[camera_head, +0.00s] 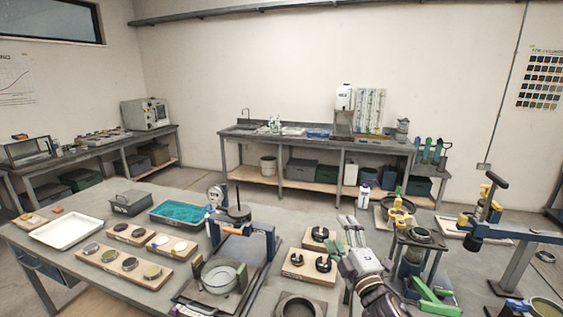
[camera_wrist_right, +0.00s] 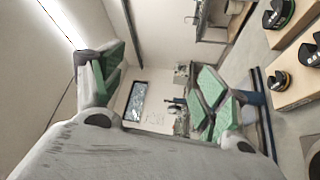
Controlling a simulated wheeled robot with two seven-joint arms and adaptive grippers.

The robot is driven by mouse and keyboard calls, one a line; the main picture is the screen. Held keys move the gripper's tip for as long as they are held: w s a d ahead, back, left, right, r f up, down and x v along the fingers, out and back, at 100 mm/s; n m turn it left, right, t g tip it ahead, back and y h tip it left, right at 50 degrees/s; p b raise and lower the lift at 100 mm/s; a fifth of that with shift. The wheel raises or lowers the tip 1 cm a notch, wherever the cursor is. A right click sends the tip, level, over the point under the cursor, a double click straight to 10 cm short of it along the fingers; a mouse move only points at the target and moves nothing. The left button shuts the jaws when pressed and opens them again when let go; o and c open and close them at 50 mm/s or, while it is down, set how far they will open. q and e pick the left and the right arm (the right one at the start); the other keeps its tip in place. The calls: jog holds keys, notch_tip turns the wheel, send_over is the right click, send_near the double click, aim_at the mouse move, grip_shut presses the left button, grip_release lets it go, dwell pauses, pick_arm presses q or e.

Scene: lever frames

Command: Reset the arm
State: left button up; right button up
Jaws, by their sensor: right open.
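My right gripper (camera_head: 347,230) is raised above the front bench (camera_head: 145,285), right of its middle, with its fingers pointing up and away. In the right wrist view my right gripper (camera_wrist_right: 160,82) is open, its green-padded fingers wide apart with nothing between them. A bench device with a dark frame, blue-grey posts and an arm (camera_head: 236,216) across its top stands left of the gripper, apart from it. A pale round dish (camera_head: 219,278) sits at its front. My left gripper is not in view.
Wooden blocks with black round pieces (camera_head: 308,266) lie between the device and my gripper. A dark stand with a ring top (camera_head: 420,236) and green parts (camera_head: 432,297) is close on the right. A white tray (camera_head: 66,231) and teal tray (camera_head: 180,213) lie left.

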jog(key=s+d+f+m+g+h, duration=0.3)
jog(key=s+f+m+g, duration=0.15)
jog(key=f, duration=0.45)
jog(key=s+d+f+m+g+h, duration=0.2)
jog(key=s+d+f+m+g, duration=0.15)
jog(key=s+f+m, duration=0.35)
jog(key=s+f+m+g+y, duration=0.1)
jog(key=s+f+m+g, duration=0.3)
jog(key=s+f+g, duration=0.75)
jog(key=s+f+t, duration=0.1)
jog(key=s+f, duration=0.3)
jog(key=f, duration=1.3)
jog(key=s+f+t, duration=0.1)
jog(key=s+f, duration=0.3)
jog(key=f, duration=1.3)
jog(key=s+d+f, duration=0.2)
jog(key=s+f, duration=0.7)
jog(key=s, duration=0.2)
jog(key=s+d+f+g, duration=0.1)
jog(key=s+f, duration=0.9)
jog(key=s, duration=0.1)
jog(key=shift+d, duration=0.35)
jog(key=shift+s, duration=0.1)
